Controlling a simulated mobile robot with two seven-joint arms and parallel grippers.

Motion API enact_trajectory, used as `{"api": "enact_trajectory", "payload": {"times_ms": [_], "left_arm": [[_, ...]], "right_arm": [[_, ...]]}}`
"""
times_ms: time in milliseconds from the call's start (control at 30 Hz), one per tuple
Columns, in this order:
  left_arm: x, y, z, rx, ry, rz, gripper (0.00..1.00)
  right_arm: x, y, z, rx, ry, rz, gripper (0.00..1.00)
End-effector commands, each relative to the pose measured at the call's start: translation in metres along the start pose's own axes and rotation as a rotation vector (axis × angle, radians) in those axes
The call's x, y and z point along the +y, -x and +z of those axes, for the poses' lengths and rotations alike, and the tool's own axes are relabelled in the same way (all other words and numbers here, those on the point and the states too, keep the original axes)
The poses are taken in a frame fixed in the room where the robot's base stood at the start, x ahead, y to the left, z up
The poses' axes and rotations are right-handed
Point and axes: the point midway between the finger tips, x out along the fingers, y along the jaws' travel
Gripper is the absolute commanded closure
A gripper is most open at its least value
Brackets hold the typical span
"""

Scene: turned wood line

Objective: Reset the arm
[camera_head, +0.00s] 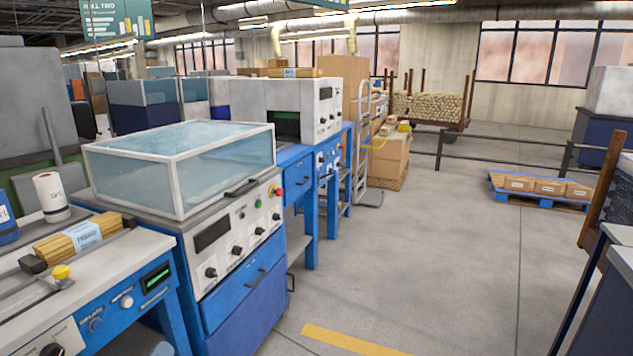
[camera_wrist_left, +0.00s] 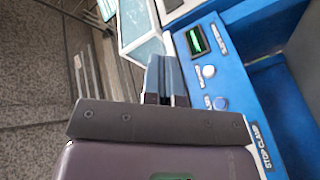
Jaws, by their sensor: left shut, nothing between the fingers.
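My left gripper (camera_wrist_left: 165,92) shows in the left wrist view, with its two dark blue-grey fingers side by side and shut, and nothing held between them. A glass-sided enclosure (camera_wrist_left: 145,45) lies beyond the fingertips. My right gripper is in neither view.
In the head view a blue bench (camera_head: 160,262) with a bundle of wood sticks (camera_head: 75,238) and a glass-topped machine (camera_head: 232,238) line the left. Open grey floor (camera_head: 430,250) lies to the right, with a blue pallet (camera_head: 535,200) of boxes farther back.

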Motion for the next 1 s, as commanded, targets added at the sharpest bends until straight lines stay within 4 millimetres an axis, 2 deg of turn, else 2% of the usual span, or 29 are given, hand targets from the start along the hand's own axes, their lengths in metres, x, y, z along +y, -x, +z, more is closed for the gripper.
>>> {"api": "enact_trajectory", "payload": {"times_ms": [33, 200, 400, 600, 800, 900, 1000], "left_arm": [[0.010, 0.017, 0.001, -0.034, -0.128, -0.011, 1.00], [0.012, 0.077, 0.026, -0.170, -0.509, -0.069, 1.00], [0.010, 0.150, 0.046, -0.305, -0.787, -0.130, 1.00], [0.011, 0.226, 0.060, -0.413, -0.891, -0.184, 1.00], [0.008, 0.294, 0.074, -0.506, -0.872, -0.231, 1.00], [0.002, 0.318, 0.078, -0.542, -0.861, -0.257, 1.00], [-0.002, 0.332, 0.079, -0.562, -0.855, -0.275, 1.00]], "right_arm": [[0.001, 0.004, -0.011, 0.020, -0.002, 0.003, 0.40], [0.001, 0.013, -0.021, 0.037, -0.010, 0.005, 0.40], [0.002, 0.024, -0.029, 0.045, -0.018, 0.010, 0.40], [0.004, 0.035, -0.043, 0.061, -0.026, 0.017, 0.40], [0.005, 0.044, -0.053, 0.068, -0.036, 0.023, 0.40], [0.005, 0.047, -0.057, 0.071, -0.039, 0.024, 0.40], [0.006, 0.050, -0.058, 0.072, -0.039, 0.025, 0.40]]}}
